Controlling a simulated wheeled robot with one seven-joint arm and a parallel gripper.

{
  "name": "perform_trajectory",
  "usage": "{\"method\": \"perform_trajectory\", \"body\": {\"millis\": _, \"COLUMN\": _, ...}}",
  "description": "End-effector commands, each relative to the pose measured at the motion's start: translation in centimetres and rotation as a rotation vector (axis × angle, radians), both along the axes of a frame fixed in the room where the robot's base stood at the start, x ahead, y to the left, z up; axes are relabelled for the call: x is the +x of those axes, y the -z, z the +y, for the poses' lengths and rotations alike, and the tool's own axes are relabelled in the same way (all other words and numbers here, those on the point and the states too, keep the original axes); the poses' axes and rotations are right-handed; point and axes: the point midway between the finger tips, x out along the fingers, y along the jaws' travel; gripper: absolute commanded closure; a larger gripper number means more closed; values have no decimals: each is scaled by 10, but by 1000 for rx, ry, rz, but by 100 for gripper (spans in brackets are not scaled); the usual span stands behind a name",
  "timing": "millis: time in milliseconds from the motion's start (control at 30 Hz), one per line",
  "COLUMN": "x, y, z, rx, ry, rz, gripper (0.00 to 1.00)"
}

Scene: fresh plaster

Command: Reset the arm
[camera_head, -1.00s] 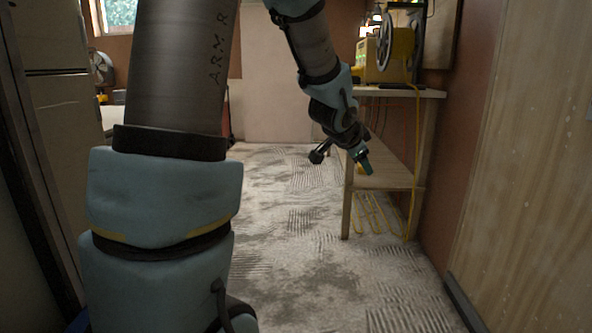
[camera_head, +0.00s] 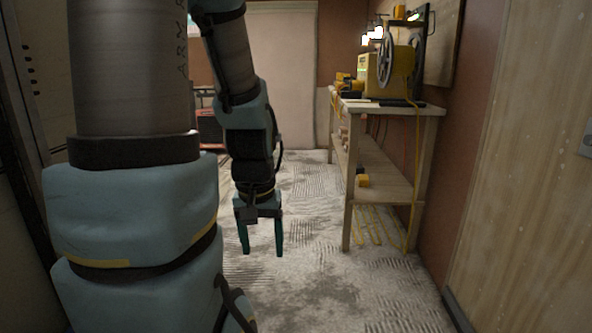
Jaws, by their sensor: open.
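My arm fills the left and middle of the head view, with its thick grey and pale blue links nearest the camera. The forearm hangs down near the middle. My gripper (camera_head: 262,240) is at its end, pointing down, with two teal fingers apart and nothing between them. It hangs in front of the floor, left of the wooden bench, and touches nothing that I can see.
A wooden bench (camera_head: 430,112) with a lower shelf stands on the right, bearing a yellow machine (camera_head: 378,75) with a wheel. A yellow cable (camera_head: 416,165) hangs down its side. A wooden panel (camera_head: 520,150) is at far right. The patchy floor (camera_head: 330,275) is clear in the middle.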

Motion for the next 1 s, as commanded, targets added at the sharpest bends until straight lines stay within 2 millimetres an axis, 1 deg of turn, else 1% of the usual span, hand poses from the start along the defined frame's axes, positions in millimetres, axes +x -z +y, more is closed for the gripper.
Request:
{"method": "perform_trajectory", "body": {"millis": 33, "x": 0, "y": -32, "z": 0, "rx": 0, "ry": 1, "rz": -1, "gripper": 30}}
{"method": "perform_trajectory", "body": {"millis": 500, "x": 1, "y": -179, "z": 0, "rx": 0, "ry": 3, "rz": -2, "gripper": 30}}
{"method": "perform_trajectory", "body": {"millis": 600, "x": 1, "y": -206, "z": 0, "rx": 0, "ry": 3, "rz": -2, "gripper": 30}}
{"method": "perform_trajectory", "body": {"millis": 700, "x": 1, "y": -226, "z": 0, "rx": 0, "ry": 3, "rz": -2, "gripper": 30}}
{"method": "perform_trajectory", "body": {"millis": 800, "x": 1, "y": -238, "z": 0, "rx": 0, "ry": 3, "rz": -2, "gripper": 30}}
{"method": "perform_trajectory", "body": {"millis": 900, "x": 1, "y": -243, "z": 0, "rx": 0, "ry": 3, "rz": -2, "gripper": 30}}
{"method": "perform_trajectory", "body": {"millis": 1000, "x": 1, "y": -243, "z": 0, "rx": 0, "ry": 3, "rz": -2, "gripper": 30}}
